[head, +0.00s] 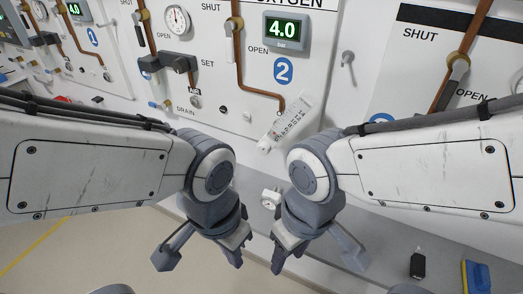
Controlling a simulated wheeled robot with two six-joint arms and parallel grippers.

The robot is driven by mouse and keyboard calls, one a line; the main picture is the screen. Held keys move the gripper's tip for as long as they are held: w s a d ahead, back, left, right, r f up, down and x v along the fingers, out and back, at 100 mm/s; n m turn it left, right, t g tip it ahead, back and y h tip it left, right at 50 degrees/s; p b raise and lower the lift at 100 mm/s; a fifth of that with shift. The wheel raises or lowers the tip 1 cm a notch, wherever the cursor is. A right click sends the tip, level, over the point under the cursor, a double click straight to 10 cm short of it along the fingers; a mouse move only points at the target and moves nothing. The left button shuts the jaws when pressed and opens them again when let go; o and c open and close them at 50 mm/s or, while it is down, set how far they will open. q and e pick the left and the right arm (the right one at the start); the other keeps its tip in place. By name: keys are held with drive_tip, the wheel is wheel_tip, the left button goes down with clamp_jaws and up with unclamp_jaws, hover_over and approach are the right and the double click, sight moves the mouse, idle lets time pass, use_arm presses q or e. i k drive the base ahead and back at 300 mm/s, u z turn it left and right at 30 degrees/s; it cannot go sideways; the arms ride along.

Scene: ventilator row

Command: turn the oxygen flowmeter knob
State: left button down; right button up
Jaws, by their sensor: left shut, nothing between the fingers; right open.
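A white flowmeter (287,122) with a printed scale is on the white panel in the upper middle, tilted in the picture. A small pale knob-like part (264,146) shows at its lower left end. My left gripper (238,251) is shut and empty, below the flowmeter and left of centre. My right gripper (285,258) is open and empty, just right of the left one. Both point downward and are apart from the flowmeter. My wrists stand below it on either side and leave it in view.
A display reading 4.0 (287,30) and copper pipes (240,70) are on the panel above. A small white round-faced item (270,198) is on the grey ledge (385,232) between my wrists. Floor is clear lower left.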

sight(264, 148)
drive_tip(key=u, duration=2.35)
drive_tip(key=i, duration=3)
drive_tip(key=z, duration=4.45)
